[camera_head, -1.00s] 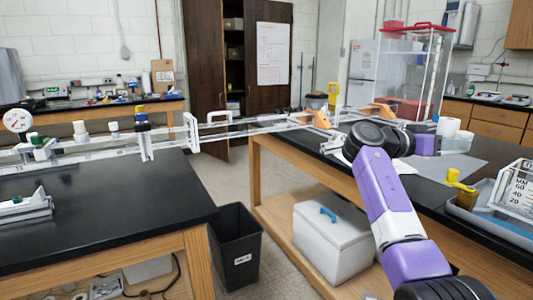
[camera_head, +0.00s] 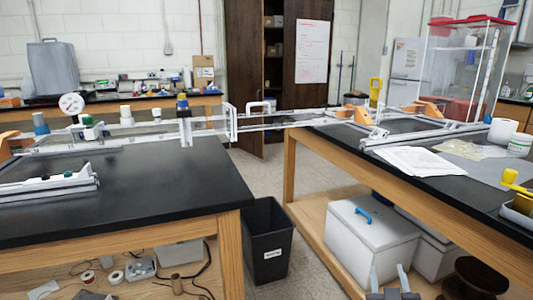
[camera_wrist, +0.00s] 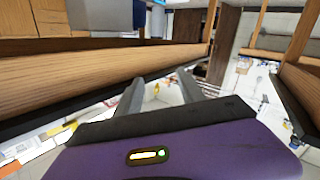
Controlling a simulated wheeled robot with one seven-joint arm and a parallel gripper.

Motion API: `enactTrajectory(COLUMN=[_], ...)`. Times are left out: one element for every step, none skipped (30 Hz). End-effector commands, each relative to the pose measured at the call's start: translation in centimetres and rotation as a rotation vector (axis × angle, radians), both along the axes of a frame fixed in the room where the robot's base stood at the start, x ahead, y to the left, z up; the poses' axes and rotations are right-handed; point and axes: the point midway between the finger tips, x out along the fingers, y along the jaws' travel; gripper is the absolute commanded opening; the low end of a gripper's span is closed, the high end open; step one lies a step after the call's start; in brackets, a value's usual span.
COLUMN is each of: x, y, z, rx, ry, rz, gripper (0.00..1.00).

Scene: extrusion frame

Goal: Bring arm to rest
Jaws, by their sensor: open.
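My gripper (camera_head: 389,279) shows at the bottom edge of the head view, with its two grey fingers pointing up and apart. It is low, in front of the shelf under the right bench. The wrist view also shows my gripper (camera_wrist: 157,84), open with nothing between its fingers. The purple arm links are out of the head view. The long extrusion frame (camera_head: 290,133) spans the gap between the two black benches, and my gripper is well apart from it.
The left bench (camera_head: 120,210) and right bench (camera_head: 440,190) have black tops and wooden legs. A black bin (camera_head: 268,245) stands on the floor between them. A white cooler box (camera_head: 368,240) sits on the right bench's lower shelf. Papers (camera_head: 415,162) lie on the right bench.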

Motion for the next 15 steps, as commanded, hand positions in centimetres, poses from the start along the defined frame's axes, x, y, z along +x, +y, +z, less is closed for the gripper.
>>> enactTrajectory(x=[-2.2,-3.3,-4.9,-6.1,-7.3,-8.9,-10.1,-11.4,-13.0,-14.3,-15.5,-17.2,-18.4,-19.7,-21.3], y=[1.2,1.8,2.6,3.1,3.7,4.3,4.8,5.3,5.8,6.2,6.6,7.1,7.4,7.6,8.0], z=[-1.6,-2.1,-2.7,-3.1,-3.4,-3.8,-4.1,-4.3,-4.6,-4.7,-4.8,-4.9,-5.0,-5.0,-5.1], rx=[0.008,0.013,0.019,0.026,0.031,0.039,0.046,0.052,0.061,0.068,0.074,0.084,0.092,0.099,0.111], ry=[-0.007,-0.014,-0.025,-0.033,-0.043,-0.053,-0.061,-0.068,-0.079,-0.086,-0.093,-0.101,-0.107,-0.113,-0.118], rz=[0.034,0.053,0.077,0.094,0.111,0.13,0.144,0.157,0.174,0.185,0.195,0.207,0.215,0.223,0.232], gripper=[0.46,0.46,0.46,0.46,0.46,0.46,0.46,0.46,0.46,0.46,0.46,0.46,0.46,0.46,0.46])
